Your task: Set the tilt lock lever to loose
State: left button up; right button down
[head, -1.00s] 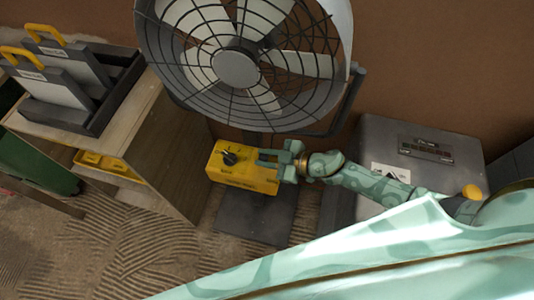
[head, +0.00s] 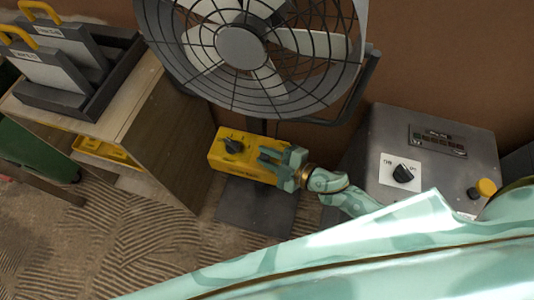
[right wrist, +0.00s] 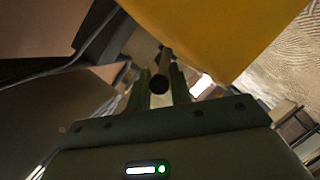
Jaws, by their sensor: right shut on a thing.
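The yellow control box (head: 215,153) sits on the stand of the fan (head: 242,47), with a black knob (head: 233,146) on its top. My right gripper (head: 264,158) is at the box's right end, with its fingers pointing left. In the right wrist view, my right gripper (right wrist: 159,84) is shut on a lever with a dark round end (right wrist: 160,84), which I take for the tilt lock lever. The yellow box (right wrist: 215,30) fills the upper part of that view. In the head view the lever is hidden by the gripper, and its setting cannot be read. My left gripper is not in view.
A grey cabinet (head: 375,130) with a dial (head: 402,174) and a yellow button (head: 486,187) stands to the right. A wooden cabinet (head: 165,150) with a dark tray of panels (head: 95,105) stands left. My own pale green arm crosses the lower right.

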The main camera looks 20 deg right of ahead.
jog(key=shift+w+d, duration=0.1)
dwell(0.3)
jog(key=c, duration=1.3)
grip_release()
jog(key=shift+f, duration=0.1)
